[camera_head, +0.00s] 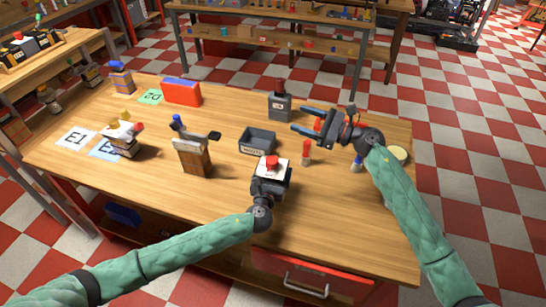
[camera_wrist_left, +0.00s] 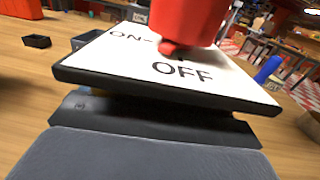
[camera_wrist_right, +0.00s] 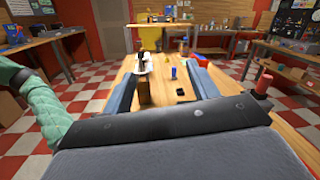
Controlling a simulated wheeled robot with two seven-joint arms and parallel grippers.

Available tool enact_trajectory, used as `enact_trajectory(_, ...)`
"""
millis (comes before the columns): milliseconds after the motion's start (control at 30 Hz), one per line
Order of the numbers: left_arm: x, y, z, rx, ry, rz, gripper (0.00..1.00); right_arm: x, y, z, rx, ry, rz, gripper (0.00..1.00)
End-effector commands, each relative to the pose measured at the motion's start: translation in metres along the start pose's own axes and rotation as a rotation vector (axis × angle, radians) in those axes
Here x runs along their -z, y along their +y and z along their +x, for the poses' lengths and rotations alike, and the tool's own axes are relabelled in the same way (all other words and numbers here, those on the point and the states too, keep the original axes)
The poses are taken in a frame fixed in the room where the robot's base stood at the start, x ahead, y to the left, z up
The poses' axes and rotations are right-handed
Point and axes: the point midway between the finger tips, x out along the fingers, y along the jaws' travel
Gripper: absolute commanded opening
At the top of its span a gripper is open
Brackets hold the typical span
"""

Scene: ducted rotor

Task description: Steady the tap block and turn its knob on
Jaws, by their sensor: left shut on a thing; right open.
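The tap block (camera_head: 271,181) stands near the front middle of the table, with a white top plate and a red knob (camera_head: 272,163). My left gripper (camera_head: 265,192) is shut on the block from the front. In the left wrist view the plate (camera_wrist_left: 130,62) reads ON and OFF, and the red knob (camera_wrist_left: 188,18) has its small pointer near the OFF label. The plate looks level in the head view; the left fingertips are hidden. My right gripper (camera_head: 308,121) is open and empty, behind and right of the block, apart from the knob. Its two fingers (camera_wrist_right: 166,88) show spread in the right wrist view.
A dark tray (camera_head: 257,141) is behind the block, and a wooden block with a black lever (camera_head: 193,157) is to its left. A grey canister (camera_head: 280,106), a red-capped cylinder (camera_head: 306,153) and a round tin (camera_head: 397,153) stand nearby. The front left tabletop is clear.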

Motion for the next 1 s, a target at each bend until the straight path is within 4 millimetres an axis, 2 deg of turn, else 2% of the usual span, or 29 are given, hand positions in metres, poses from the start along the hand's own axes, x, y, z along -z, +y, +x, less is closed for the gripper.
enact_trajectory(33, 0.000, 0.000, 0.000, 0.000, 0.000, 0.000, 0.55, -0.015, -0.006, 0.009, -0.009, -0.010, -0.024, 0.59)
enact_trajectory(200, 0.000, 0.000, 0.000, 0.000, 0.000, 0.000, 0.55, -0.057, -0.018, 0.036, -0.044, -0.034, -0.089, 0.59)
enact_trajectory(500, 0.000, 0.000, 0.000, 0.001, 0.000, -0.001, 0.55, -0.121, -0.024, 0.084, -0.118, -0.056, -0.204, 0.59)
enact_trajectory(800, 0.000, 0.000, 0.000, 0.001, 0.001, -0.001, 0.55, -0.172, -0.014, 0.132, -0.211, -0.037, -0.338, 0.59)
enact_trajectory(1000, 0.000, 0.000, 0.000, 0.000, 0.001, -0.001, 0.55, -0.193, 0.002, 0.160, -0.298, 0.009, -0.439, 0.59)
